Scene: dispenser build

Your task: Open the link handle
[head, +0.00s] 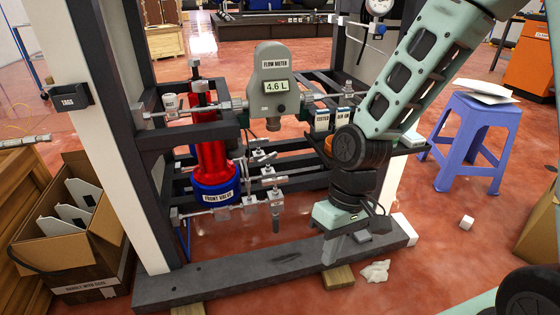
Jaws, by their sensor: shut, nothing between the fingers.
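A dark frame holds pipework with several small metal valve handles, one group right of the red cylinder. An upper handle (262,156), a middle handle (271,174) and a lower handle (276,205) show there. Their tags are too small to read, so I cannot tell which is the link handle, or whether it is open. My gripper (333,255) points down at the right of the frame, above its base beam. It is shut and empty, apart from these handles and to their right.
The dark base beam (265,268) runs below. A cardboard box (75,235) stands left, a purple stool (476,135) right. Floor in front is mostly clear.

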